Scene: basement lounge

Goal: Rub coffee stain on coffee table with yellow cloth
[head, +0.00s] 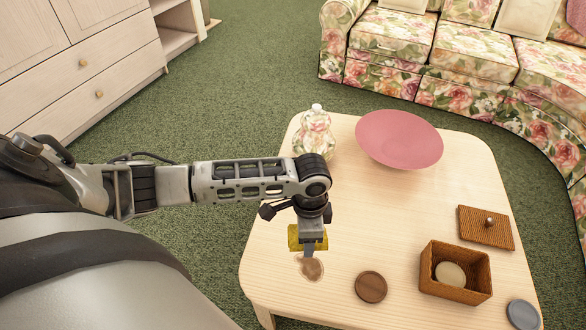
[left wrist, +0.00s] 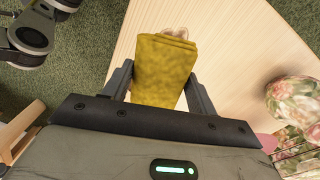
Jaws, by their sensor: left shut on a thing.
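My left gripper (head: 311,245) points down over the near left part of the wooden coffee table (head: 370,215). It is shut on the folded yellow cloth (head: 294,238), which also shows between the fingers in the left wrist view (left wrist: 163,70). The brown coffee stain (head: 312,269) lies on the tabletop just in front of and below the cloth in the head view. In the left wrist view part of the stain (left wrist: 190,36) shows past the cloth's far edge. I cannot tell whether the cloth touches the table. My right gripper is not in view.
A pink bowl (head: 399,139) and a floral jar (head: 315,134) stand at the table's far side. A brown coaster (head: 371,287), an open wicker box (head: 455,272), its lid (head: 486,228) and a grey disc (head: 522,314) lie to the right. A floral sofa (head: 450,60) stands beyond.

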